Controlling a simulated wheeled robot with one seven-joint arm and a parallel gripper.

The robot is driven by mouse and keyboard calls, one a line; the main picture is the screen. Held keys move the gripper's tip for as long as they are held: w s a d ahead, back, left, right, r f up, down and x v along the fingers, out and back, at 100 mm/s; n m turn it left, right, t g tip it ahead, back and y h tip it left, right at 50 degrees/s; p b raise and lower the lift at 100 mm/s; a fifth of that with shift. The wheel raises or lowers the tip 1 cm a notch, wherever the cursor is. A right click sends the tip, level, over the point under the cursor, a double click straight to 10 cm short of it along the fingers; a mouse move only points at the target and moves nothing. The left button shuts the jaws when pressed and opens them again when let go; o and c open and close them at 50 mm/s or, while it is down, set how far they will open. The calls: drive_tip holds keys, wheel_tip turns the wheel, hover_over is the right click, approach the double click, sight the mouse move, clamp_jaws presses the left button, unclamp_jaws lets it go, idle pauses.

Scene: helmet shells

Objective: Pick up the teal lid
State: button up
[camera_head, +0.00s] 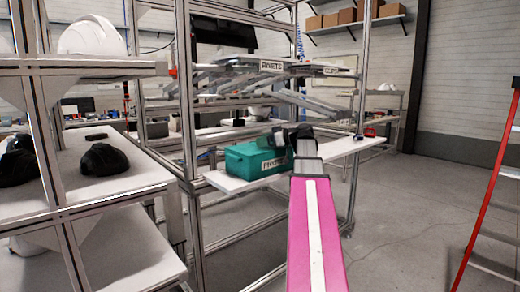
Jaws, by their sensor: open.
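A teal box (246,162) with a white label, its letters partly legible, sits on a narrow white shelf board (225,183) at the middle of the view. Its top face is teal, but I cannot tell whether this is a separate lid. My arm reaches away from the camera toward the box. My gripper (288,136), dark and small, is at the box's right end, in front of or above it. The gripper and arm cover the box's right side. The fingertips are not clear, and I cannot tell whether they touch the box. I see nothing held.
Metal posts (190,120) of a rack stand left of the box. Grey panels (275,68) with labels lie on the rack above it. A red item (369,132) sits at the board's right end. A white helmet shell (93,37) and dark shells (104,158) fill left shelves. A red ladder (490,190) stands right.

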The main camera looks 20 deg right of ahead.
drive_tip(key=c, duration=1)
